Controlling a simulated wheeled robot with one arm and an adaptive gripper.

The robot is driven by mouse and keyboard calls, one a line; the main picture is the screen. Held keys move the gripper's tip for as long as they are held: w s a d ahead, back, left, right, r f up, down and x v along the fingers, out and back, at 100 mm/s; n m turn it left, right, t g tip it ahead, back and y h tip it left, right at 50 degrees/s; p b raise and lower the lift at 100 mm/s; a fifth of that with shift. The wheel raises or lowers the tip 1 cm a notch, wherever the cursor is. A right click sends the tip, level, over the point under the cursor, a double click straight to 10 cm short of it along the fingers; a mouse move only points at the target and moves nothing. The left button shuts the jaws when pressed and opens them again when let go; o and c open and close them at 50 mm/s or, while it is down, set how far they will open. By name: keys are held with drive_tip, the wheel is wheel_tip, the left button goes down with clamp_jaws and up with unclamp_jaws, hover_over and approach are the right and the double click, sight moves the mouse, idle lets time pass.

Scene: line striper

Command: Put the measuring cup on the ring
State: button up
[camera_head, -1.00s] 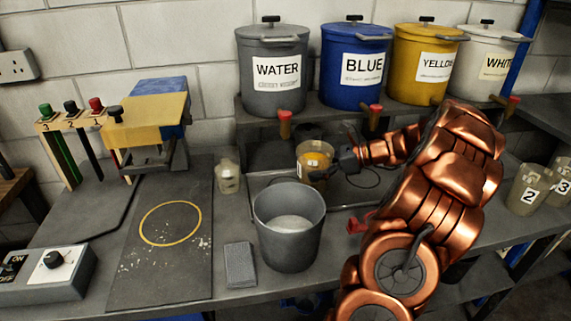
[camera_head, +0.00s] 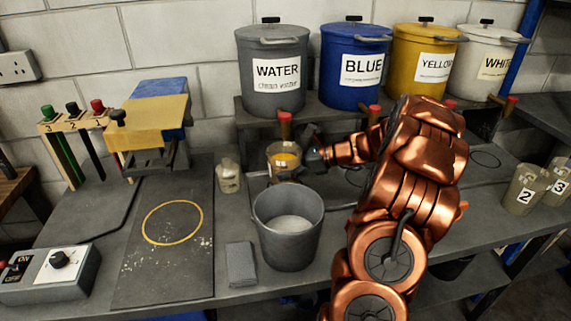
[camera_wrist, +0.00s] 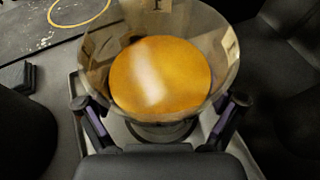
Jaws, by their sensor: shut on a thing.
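The measuring cup (camera_head: 284,158) is clear with yellow-orange liquid in it. My gripper (camera_head: 297,168) is shut on it, coming from the right, behind the grey bucket. In the wrist view the cup (camera_wrist: 160,80) stands between my two fingers (camera_wrist: 160,125), with a label marked 1 on its far side. The cup looks upright; I cannot tell whether its base touches the tray. The yellow ring (camera_head: 172,223) is drawn on the dark board at the left, with pale specks around it. Part of the ring also shows at the top left of the wrist view (camera_wrist: 80,22).
The grey bucket (camera_head: 288,228) with pale contents stands between my arm and the board. Lidded tubs stand on the shelf, taps below.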

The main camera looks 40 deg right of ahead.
drive_tip(key=o, duration=1.5)
drive_tip(key=shift+a, duration=0.1)
drive_tip(key=shift+c, duration=0.2)
drive_tip(key=b+v, duration=0.2)
drive_tip(key=v, duration=1)
